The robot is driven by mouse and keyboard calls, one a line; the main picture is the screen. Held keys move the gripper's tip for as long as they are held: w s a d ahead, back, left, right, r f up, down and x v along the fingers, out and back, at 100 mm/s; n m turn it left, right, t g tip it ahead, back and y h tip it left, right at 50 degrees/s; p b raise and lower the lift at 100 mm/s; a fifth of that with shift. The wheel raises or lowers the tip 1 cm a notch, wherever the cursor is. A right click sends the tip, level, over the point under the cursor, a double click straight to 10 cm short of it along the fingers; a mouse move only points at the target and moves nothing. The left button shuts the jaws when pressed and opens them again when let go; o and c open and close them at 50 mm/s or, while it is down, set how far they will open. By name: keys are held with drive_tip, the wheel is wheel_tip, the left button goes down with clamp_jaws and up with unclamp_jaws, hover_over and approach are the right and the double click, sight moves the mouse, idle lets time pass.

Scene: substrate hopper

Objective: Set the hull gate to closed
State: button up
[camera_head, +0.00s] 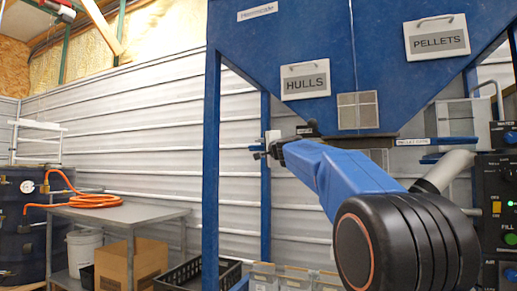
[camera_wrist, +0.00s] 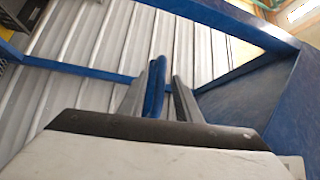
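The blue hopper (camera_head: 285,40) carries a HULLS sign (camera_head: 305,80) above my arm. My gripper (camera_head: 258,151) reaches left below that sign, beside the hopper's rear leg. In the wrist view, my gripper (camera_wrist: 160,92) has its two grey fingers apart. A blue handle-like bar (camera_wrist: 155,88) stands between them, close to the left finger, with a narrow gap to the right one. It looks like the hull gate's handle. My arm hides most of the hull gate in the head view, so its position cannot be read.
The PELLETS sign (camera_head: 437,38) and the pellet gate label (camera_head: 425,142) are to the right. A control panel (camera_head: 500,205) stands at the right edge. A grey table (camera_head: 130,213) with an orange hose (camera_head: 92,200) is at left. Bins (camera_head: 290,280) stand below the hopper.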

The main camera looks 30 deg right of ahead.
drive_tip(key=shift+w+r, duration=0.15)
drive_tip(key=shift+w, duration=0.75)
clamp_jaws()
drive_tip(key=s+d, duration=0.4)
drive_tip(key=s, duration=0.1)
drive_tip(key=shift+s+d, duration=0.3)
drive_tip(key=shift+s, duration=0.05)
unclamp_jaws()
drive_tip(key=shift+s+d, duration=0.15)
